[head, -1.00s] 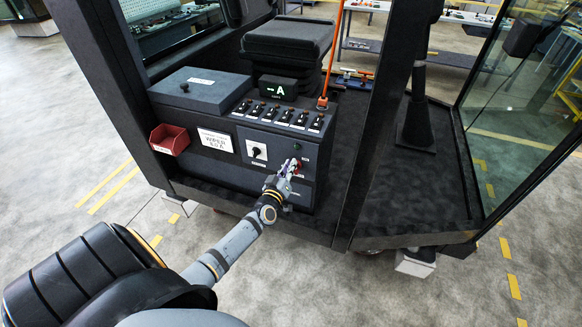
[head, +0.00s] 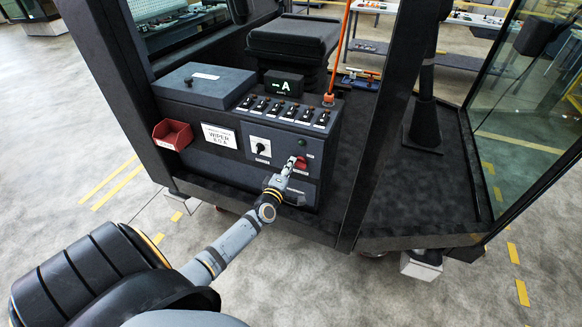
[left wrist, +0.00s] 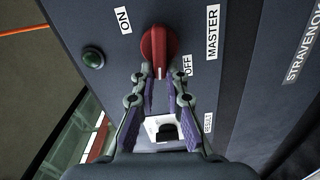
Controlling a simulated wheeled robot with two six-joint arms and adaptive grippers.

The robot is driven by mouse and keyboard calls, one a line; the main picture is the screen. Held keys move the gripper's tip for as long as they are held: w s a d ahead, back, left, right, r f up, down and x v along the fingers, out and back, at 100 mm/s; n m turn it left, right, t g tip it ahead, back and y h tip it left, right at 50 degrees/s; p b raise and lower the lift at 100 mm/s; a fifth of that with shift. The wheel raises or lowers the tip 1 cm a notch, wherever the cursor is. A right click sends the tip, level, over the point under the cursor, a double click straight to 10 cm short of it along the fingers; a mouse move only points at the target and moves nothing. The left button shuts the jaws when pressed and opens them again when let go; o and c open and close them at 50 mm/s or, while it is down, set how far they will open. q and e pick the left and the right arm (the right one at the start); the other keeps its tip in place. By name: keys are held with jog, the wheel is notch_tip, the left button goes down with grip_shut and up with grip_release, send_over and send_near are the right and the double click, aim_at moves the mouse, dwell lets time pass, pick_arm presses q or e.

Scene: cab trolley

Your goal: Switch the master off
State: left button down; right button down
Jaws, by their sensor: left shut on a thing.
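The red master knob (left wrist: 158,45) sits on the dark front panel of the cab console. Its white line is at the end nearest my gripper, close to the OFF label (left wrist: 188,66). The ON label (left wrist: 123,20) is at the upper left, and the MASTER label (left wrist: 212,32) is at the right. My left gripper (left wrist: 161,76) is shut on the knob's near end, one finger on each side. In the head view the red knob (head: 301,163) shows just beyond my left gripper (head: 288,172). My right gripper is in neither view.
A green lamp (left wrist: 93,58) is beside the knob. A cab post (head: 372,150) stands right of my arm.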

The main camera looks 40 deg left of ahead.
pick_arm(q)
jog(key=shift+f+n, duration=0.25)
jog(key=shift+n, duration=0.65)
jog(key=shift+b, duration=0.3)
jog(key=c, duration=1.4)
grip_release()
jog(key=v, duration=1.2)
jog(key=shift+a, duration=0.1)
jog(key=shift+f, duration=0.1)
